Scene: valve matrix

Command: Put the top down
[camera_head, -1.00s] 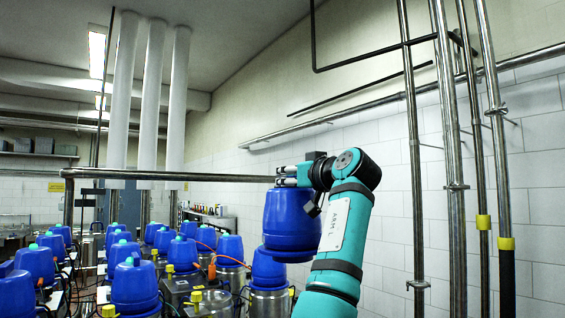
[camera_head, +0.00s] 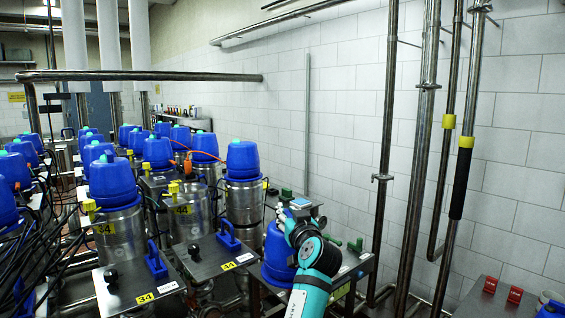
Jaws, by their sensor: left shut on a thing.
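A blue top (camera_head: 275,258), shaped like a rounded bucket turned over, is upright at the lower middle of the head view. My left gripper (camera_head: 288,220) is shut on its upper end, and my arm hides its right side. The top is over or beside a metal table on the right; I cannot tell whether it touches the surface. My right gripper is not in view.
Several steel valves with blue tops (camera_head: 242,161) stand in rows at the left and middle. Metal plates with blue handles (camera_head: 228,236) lie in front of them. Green fittings (camera_head: 355,244) stand on the table, and vertical pipes (camera_head: 413,150) run along the right wall.

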